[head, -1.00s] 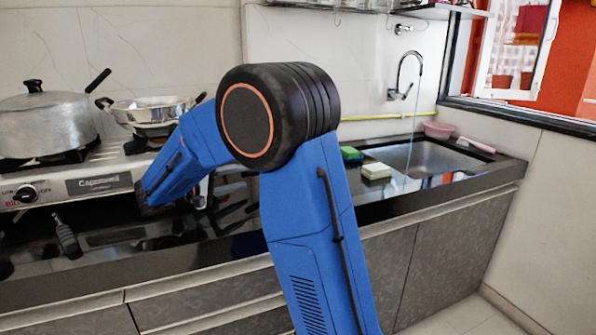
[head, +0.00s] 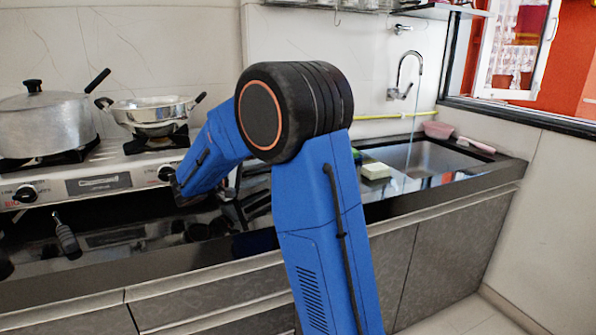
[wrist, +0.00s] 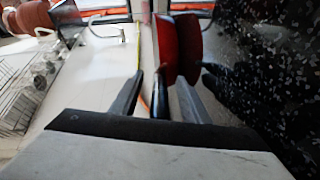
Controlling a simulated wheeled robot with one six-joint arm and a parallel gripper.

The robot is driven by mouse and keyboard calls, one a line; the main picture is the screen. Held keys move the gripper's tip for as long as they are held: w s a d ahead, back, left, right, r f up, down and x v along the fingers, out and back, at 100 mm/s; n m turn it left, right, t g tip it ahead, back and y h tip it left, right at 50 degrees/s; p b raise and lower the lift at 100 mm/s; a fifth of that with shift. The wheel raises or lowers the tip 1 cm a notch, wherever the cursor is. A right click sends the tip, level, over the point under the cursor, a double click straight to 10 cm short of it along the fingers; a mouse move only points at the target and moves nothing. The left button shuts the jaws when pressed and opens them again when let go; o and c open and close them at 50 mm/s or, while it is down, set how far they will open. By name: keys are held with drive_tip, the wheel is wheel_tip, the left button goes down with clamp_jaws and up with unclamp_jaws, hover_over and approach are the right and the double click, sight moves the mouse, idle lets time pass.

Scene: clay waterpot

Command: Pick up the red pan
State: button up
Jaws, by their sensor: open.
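The red pan (wrist: 165,45) shows in the wrist view as a dark red shape at the upper middle, close to the glossy black counter. A similar red shape right beside it may be its reflection. A black handle (wrist: 162,98) runs from the pan towards the camera. My gripper (wrist: 160,84) is open, with one finger on each side of this handle. I cannot tell whether either finger touches it. In the head view, I cannot make out the pan, and my blue arm covers part of the counter.
A stove (head: 100,182) with a lidded pot (head: 45,122) and a metal wok (head: 150,113) stands at the left. A sink (head: 425,162) lies at the right, with a pale block (head: 375,171) beside it. A black-handled tool (head: 66,238) lies on the front counter.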

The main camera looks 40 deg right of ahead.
clamp_jaws()
drive_tip(key=shift+r, duration=0.15)
